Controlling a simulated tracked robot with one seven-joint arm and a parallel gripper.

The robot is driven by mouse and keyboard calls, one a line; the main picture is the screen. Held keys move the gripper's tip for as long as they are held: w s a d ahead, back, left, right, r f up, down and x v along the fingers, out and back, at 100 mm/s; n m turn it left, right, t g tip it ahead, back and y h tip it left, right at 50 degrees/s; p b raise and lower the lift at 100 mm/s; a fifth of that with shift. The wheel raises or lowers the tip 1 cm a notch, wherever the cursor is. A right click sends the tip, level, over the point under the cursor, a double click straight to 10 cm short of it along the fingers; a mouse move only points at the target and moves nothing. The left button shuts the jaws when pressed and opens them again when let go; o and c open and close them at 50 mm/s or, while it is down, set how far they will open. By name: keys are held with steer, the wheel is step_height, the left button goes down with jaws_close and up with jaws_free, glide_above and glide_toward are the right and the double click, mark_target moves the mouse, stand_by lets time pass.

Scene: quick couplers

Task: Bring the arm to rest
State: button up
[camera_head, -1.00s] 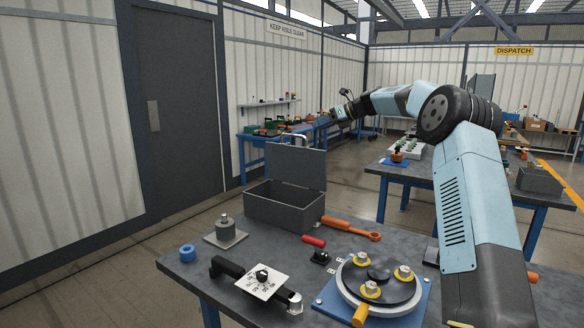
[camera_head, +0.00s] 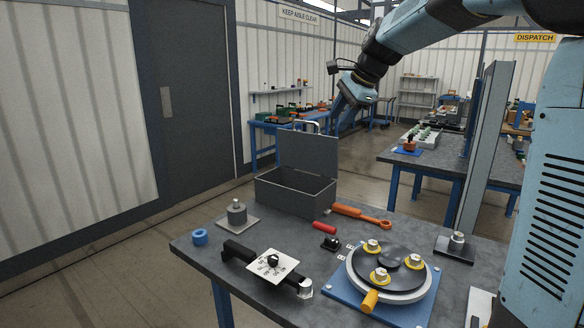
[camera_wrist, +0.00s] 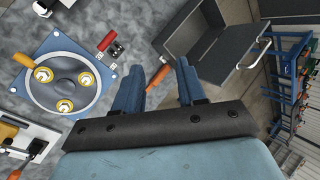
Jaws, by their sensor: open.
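My gripper (camera_wrist: 157,85) is open in the wrist view, its two blue fingers apart with nothing held between them. In the head view my arm comes in from the upper right, and its wrist end (camera_head: 357,92) hangs in the air above and behind the workbench (camera_head: 222,262). The fingers lie partly beyond the open grey toolbox (camera_head: 295,196) in that view and are hard to make out. The toolbox also shows in the wrist view (camera_wrist: 225,52), past the fingers. An orange-handled wrench (camera_head: 362,216) lies on the bench, and its handle shows behind the fingers (camera_wrist: 158,78).
A round fixture (camera_head: 390,276) with yellow-ringed couplers sits on a blue plate. A dial plate (camera_head: 272,265), a blue ring (camera_head: 200,237) and a cylinder on a base (camera_head: 237,215) are also on the bench. A tall grey post (camera_head: 485,150) stands at right. The air around my gripper looks clear.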

steer(key=s+d+f+n+h, duration=0.1)
steer(key=s+d+f+n, duration=0.2)
steer(key=s, duration=0.8)
steer(key=s+d+f+n+h, duration=0.2)
steer(key=s+d+f+n, duration=0.2)
steer(key=s, duration=0.7)
steer(key=s+d+f+n+t+h, duration=0.1)
steer(key=s+d+f+n, duration=0.2)
steer(key=s, duration=0.8)
steer(key=f+n, duration=0.2)
steer(key=n, duration=0.1)
steer(key=shift+s+d, duration=0.35)
